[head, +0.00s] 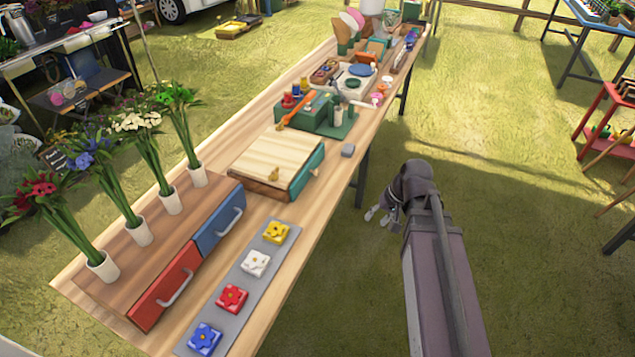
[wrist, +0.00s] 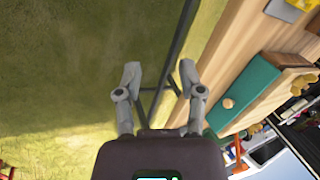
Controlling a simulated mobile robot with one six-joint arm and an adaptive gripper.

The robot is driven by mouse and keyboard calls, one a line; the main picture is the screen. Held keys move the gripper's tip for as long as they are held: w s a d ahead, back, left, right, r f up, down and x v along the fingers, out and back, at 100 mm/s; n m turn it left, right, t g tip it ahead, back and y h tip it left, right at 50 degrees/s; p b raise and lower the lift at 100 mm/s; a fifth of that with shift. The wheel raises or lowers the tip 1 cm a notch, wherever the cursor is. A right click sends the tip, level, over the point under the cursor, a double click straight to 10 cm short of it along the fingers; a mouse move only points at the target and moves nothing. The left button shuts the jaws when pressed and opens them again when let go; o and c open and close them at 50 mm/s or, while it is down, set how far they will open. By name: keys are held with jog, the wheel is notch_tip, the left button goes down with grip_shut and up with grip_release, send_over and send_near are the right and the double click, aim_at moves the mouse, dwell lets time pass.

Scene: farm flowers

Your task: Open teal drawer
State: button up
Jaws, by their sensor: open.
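The teal drawer (head: 307,172) is the front of a small wooden box (head: 274,160) on the long table, facing the table's right edge. It looks closed against the box. In the wrist view the teal drawer (wrist: 252,88) lies right of my gripper, with a round wooden knob (wrist: 228,103) on its face. My gripper (head: 378,214) is off the table's right side, apart from the drawer. In the wrist view my gripper (wrist: 160,76) has its fingers spread and empty, with grass and a dark table leg behind them.
A red drawer (head: 165,287) and a blue drawer (head: 219,223) are in a wider unit with vases of flowers. A grey strip (head: 243,291) holds several flower tiles.

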jog(key=w+a+f+m+t+y+b, duration=0.1)
jog(key=w+a+f+t+y+b, duration=0.1)
jog(key=w+a+f+y+b, duration=0.55)
jog(key=m+t+y+b, duration=0.3)
jog(key=y+b, duration=0.2)
jog(key=b, duration=0.8)
send_near(316, 173)
jog(key=d+f, duration=0.1)
jog(key=d, duration=0.3)
jog(key=shift+s+a, duration=0.2)
jog(key=x, duration=1.4)
jog(key=shift+d+r, duration=0.1)
jog(key=shift+r, duration=0.1)
grip_shut()
